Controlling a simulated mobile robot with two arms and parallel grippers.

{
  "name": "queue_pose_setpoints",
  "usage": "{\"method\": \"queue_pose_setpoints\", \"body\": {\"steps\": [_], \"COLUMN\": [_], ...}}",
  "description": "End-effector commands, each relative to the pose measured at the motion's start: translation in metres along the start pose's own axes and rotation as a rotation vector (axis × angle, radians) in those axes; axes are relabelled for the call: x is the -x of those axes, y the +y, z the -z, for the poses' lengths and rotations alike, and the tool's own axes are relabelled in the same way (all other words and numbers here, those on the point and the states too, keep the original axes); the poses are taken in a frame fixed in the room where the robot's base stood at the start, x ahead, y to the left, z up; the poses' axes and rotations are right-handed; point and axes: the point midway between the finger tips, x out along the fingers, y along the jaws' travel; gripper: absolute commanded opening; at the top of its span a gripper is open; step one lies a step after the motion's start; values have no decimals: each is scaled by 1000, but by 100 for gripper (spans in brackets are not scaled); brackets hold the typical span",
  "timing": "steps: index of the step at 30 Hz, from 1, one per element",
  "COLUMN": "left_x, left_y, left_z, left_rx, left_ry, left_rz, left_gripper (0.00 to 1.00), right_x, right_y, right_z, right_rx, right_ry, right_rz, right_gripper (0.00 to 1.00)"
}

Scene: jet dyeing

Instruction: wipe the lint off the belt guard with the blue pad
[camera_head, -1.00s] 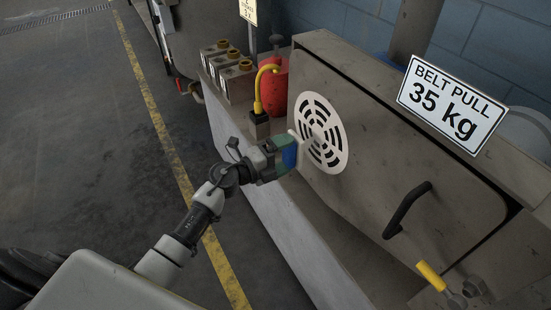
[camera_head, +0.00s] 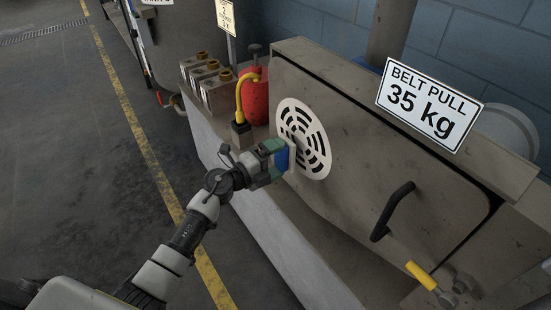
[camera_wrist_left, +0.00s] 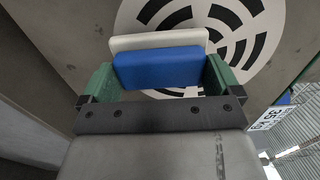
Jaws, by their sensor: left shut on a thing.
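The belt guard (camera_head: 350,140) is a large grey-brown panel with a round white slotted vent (camera_head: 314,139) and a black handle (camera_head: 392,211). My left gripper (camera_head: 277,161) has green fingers and is shut on the blue pad (camera_head: 281,158), which has a pale face toward the vent. In the left wrist view the blue pad (camera_wrist_left: 158,68) sits between the green fingers, in front of the vent (camera_wrist_left: 262,22). The pad is at the vent's lower left edge; I cannot tell whether it touches. No lint can be made out clearly. My right gripper is not in view.
A red container (camera_head: 255,96) and a yellow hose (camera_head: 240,92) stand on the ledge left of the guard, behind my gripper. A yellow-handled valve (camera_head: 421,275) sits at the lower right. A "BELT PULL 35 kg" sign (camera_head: 430,104) tops the guard. The floor at left is clear.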

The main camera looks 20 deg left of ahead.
Motion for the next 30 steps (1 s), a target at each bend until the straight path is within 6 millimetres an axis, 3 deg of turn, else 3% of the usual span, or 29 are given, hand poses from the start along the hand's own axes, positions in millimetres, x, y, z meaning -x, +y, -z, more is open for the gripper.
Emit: {"method": "queue_pose_setpoints", "body": {"steps": [30], "left_x": [-20], "left_y": [0], "left_z": [0], "left_rx": [0], "left_ry": [0], "left_rz": [1], "left_gripper": [74], "right_x": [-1], "right_y": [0], "right_z": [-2], "right_rx": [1], "right_ry": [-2], "right_rz": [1], "right_gripper": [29]}}
